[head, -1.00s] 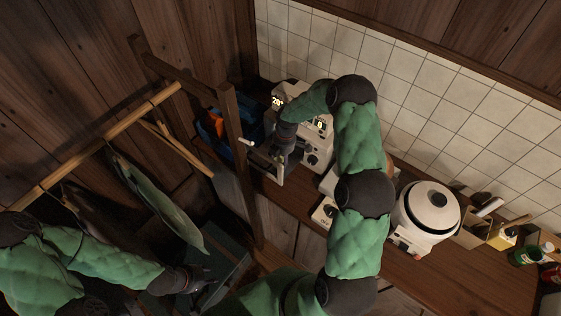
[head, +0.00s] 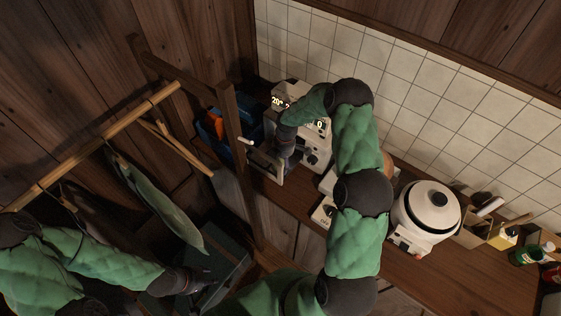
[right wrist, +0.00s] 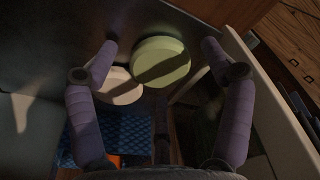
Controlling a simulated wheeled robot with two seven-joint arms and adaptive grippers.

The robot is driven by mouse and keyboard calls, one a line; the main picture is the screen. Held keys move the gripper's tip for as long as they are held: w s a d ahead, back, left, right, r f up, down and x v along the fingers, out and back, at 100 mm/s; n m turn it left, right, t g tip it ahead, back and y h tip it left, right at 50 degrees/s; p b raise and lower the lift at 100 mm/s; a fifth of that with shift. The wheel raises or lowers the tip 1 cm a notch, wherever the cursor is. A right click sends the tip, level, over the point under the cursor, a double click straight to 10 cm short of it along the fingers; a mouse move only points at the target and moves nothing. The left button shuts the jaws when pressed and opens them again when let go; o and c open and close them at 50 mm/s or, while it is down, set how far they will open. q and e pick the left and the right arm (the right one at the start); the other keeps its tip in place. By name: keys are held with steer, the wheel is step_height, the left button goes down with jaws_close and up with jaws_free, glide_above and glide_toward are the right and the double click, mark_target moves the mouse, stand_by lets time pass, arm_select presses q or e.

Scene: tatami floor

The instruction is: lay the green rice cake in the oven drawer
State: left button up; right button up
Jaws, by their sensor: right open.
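The green rice cake (right wrist: 161,61) is a pale green disc in the right wrist view, between the fingertips of my right gripper (right wrist: 160,52), with a gap on both sides. A pale round cake (right wrist: 120,88) lies beside it, partly overlapped in view. Both appear to be on a dark surface with a pale upright edge at the right, seemingly the oven drawer. In the head view, the drawer (head: 264,167) projects from the white oven (head: 314,142), and my right gripper (head: 284,146) is over it, hiding its contents. My left gripper (head: 205,279) is low at the left, its fingers unclear.
A blue crate (head: 246,132) stands left of the oven, close to a dark wooden post (head: 236,150). A white rice cooker (head: 429,212) and small boxes stand to the right on the wooden counter. A long greenish thing (head: 160,204) hangs from a bamboo pole.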

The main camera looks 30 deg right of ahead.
mark_target(283, 162)
steer(key=shift+s+a+f, duration=0.2)
steer(key=shift+s+f, duration=0.15)
steer(key=shift+r+p, duration=0.25)
steer(key=shift+p, duration=0.1)
step_height(283, 162, up, 12)
steer(key=d, duration=0.1)
steer(key=shift+w+d+r, duration=0.15)
steer(key=shift+w+d, duration=0.05)
steer(key=shift+d, duration=0.15)
stand_by(0.6)
